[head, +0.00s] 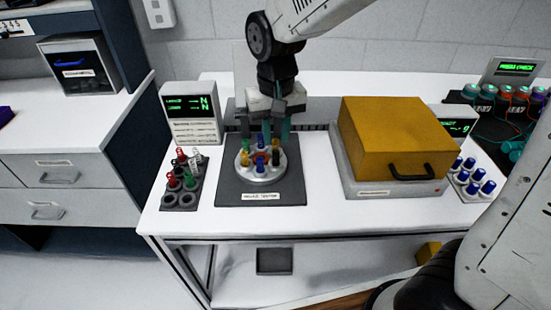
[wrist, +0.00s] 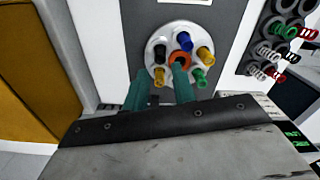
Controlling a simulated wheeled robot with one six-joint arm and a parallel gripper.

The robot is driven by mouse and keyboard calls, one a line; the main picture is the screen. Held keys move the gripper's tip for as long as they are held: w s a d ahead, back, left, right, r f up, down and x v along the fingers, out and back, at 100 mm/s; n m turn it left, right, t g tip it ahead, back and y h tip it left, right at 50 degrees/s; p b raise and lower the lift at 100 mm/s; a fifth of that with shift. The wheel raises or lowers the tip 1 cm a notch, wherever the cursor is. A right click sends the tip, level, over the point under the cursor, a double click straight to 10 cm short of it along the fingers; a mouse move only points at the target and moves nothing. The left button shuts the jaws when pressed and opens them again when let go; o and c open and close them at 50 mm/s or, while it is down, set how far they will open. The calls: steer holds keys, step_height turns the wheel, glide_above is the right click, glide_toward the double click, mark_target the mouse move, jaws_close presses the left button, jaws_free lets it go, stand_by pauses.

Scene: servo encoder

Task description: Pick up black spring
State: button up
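My gripper (head: 266,134) points down over a round pale holder (head: 262,178) on a dark grey plate. The holder (wrist: 150,45) carries several coloured pieces around an orange-red centre. A black piece (wrist: 159,57) stands on its left side, beyond the gap between the fingers and apart from them. A dark coil (wrist: 290,58) also shows in the rack at the right. I cannot tell which of these dark pieces is the black spring.
A spring rack (head: 182,200) with red, white and green coils stands left of the plate. A yellow box (head: 396,135) with a black handle stands to the right. A display unit (head: 190,110) stands behind the rack. Blue-topped pieces (head: 474,187) stand at far right.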

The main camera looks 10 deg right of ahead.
mark_target(276, 152)
steer(key=f, duration=0.6)
steer(key=shift+s+f, duration=0.15)
steer(key=shift+s, duration=0.1)
jaws_close()
